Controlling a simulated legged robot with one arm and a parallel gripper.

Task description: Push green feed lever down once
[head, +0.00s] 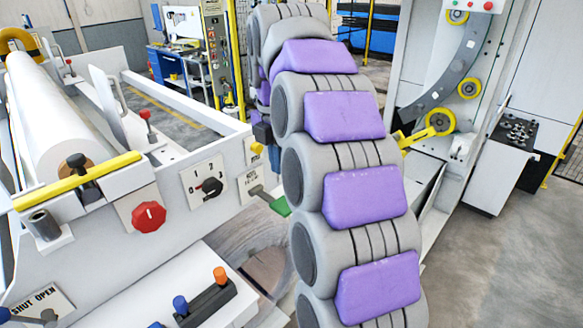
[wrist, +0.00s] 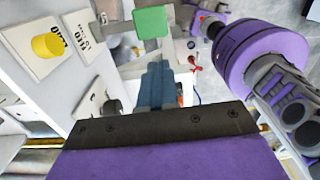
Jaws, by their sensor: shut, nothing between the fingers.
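The green feed lever (head: 280,206) sticks out from a labelled plate on the white machine's side, partly hidden by my arm in the head view. In the wrist view its green square end (wrist: 150,22) is at the top centre, on a grey stem from the plate. My gripper (wrist: 156,68) has its blue fingers shut and empty, pointing up the picture at the lever's end. A small gap shows between them in the picture; the true distance is unclear. In the head view my gripper (head: 273,160) shows partly beside my arm, above the lever.
A yellow button (head: 257,148) sits above the lever plate; it shows in the wrist view (wrist: 48,46). A numbered dial (head: 211,187) and a red knob (head: 149,216) are left of the lever. A white roll (head: 50,125) lies far left. Open floor (head: 500,265) is at right.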

